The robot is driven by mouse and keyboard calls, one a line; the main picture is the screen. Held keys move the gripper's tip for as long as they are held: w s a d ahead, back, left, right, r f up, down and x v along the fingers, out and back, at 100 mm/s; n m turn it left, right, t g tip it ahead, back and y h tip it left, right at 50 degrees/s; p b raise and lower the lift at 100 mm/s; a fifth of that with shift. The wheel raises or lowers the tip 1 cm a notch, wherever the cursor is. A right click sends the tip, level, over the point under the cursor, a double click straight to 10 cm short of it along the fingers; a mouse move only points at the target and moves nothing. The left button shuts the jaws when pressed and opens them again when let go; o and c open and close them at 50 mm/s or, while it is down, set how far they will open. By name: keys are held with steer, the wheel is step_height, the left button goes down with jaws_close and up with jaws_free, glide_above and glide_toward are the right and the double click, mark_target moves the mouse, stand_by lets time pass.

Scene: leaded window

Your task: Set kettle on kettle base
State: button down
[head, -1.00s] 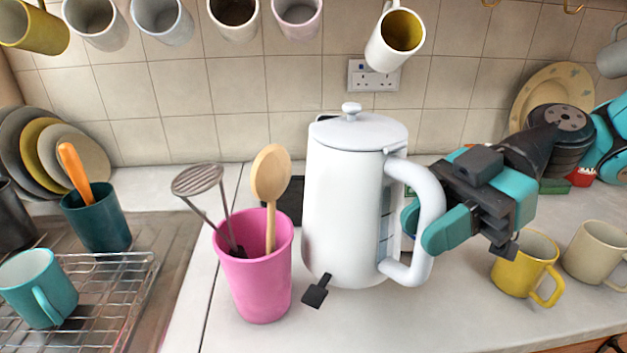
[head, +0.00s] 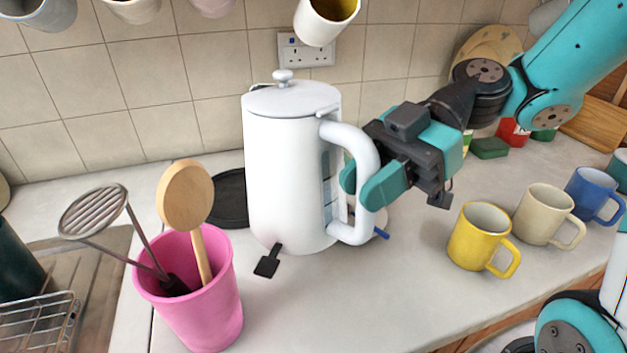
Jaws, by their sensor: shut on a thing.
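The white kettle (head: 275,165) is upright in the middle of the head view, its lid on and its handle (head: 366,150) to the right. My gripper (head: 363,188) is shut on the handle, with its teal fingers on either side. The black kettle base (head: 229,200) is a flat disc on the worktop, behind and left of the kettle, which partly hides it. A small black tab (head: 268,262) sticks out at the kettle's lower front. I cannot tell whether the kettle's bottom touches the worktop.
A pink cup (head: 195,300) of utensils, including a wooden spoon (head: 186,197), stands front left of the kettle, near the base. Yellow (head: 476,240), cream (head: 540,217) and blue (head: 590,193) mugs stand to the right. A mug (head: 318,25) hangs above. The worktop in front is clear.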

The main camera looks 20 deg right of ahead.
steer(key=w+a+p, duration=0.4)
steer(key=w, duration=0.5)
steer(key=w+a+p, duration=0.3)
steer(key=w+a, duration=0.2)
steer(key=w, duration=0.4)
steer(key=shift+s+d+f+p, duration=0.15)
steer(key=shift+f+p, duration=0.35)
steer(key=shift+f, duration=1)
steer(key=shift+d+f+p, duration=0.15)
steer(key=shift+f+p, duration=0.35)
steer(key=shift+f, duration=0.95)
steer(key=shift+w+f, duration=0.2)
steer(key=shift+f, duration=0.05)
steer(key=c, duration=0.9)
jaws_free()
steer(key=shift+s+f, duration=0.1)
steer(key=shift+c, duration=0.2)
steer(key=shift+f+p, duration=0.1)
steer(key=shift+p, duration=0.25)
